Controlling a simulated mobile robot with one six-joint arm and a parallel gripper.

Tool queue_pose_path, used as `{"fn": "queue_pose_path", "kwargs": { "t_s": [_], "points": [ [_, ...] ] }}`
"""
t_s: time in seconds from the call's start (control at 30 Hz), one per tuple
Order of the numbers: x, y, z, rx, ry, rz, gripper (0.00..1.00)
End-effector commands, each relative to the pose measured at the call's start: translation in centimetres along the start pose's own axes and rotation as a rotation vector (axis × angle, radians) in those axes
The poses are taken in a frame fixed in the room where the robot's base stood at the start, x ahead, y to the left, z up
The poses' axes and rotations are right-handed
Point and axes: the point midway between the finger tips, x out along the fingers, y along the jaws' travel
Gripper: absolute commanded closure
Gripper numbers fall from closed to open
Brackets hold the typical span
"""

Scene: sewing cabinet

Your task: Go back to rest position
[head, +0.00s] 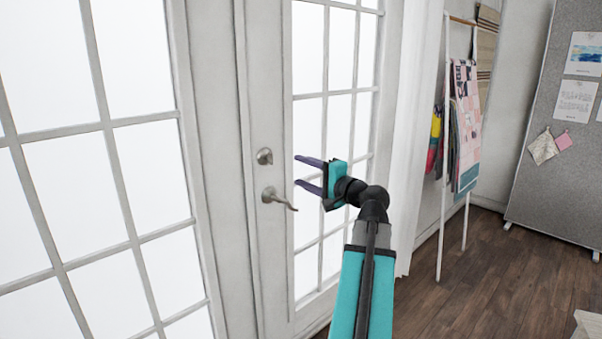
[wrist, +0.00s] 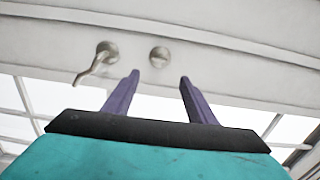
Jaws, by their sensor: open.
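My gripper (head: 299,173) is open and empty, held out in front of the white glazed door (head: 262,120). Its two purple fingers point left toward the door's edge, near the metal lever handle (head: 278,198) and the round lock (head: 265,156). In the wrist view my gripper (wrist: 160,92) has its fingers spread, with the handle (wrist: 98,60) at upper left and the lock (wrist: 159,56) between and beyond the fingertips. No contact with the handle shows. The door looks shut, though its seam is hard to judge.
A white curtain (head: 413,130) hangs right of the door. A rack with fabrics (head: 466,125) and a grey pinboard (head: 560,120) stand farther right. The wooden floor (head: 480,270) between them is clear. A pale furniture corner (head: 588,324) shows at bottom right.

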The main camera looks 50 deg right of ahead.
Motion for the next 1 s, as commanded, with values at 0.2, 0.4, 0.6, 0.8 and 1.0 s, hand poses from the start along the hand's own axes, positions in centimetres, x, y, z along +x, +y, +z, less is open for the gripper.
{"fn": "queue_pose_path", "kwargs": {
  "t_s": [0.2, 0.4, 0.6, 0.8, 1.0],
  "points": [
    [0.0, 0.0, 0.0, 0.0, 0.0, 0.001, 0.48],
    [1.1, 1.6, 0.9, 0.0, -0.018, 0.029, 0.48],
    [4.1, 6.9, 4.0, -0.008, -0.077, 0.127, 0.48],
    [7.4, 14.3, 9.0, -0.033, -0.17, 0.265, 0.48],
    [9.4, 21.6, 14.7, -0.071, -0.273, 0.402, 0.48]
  ]
}}
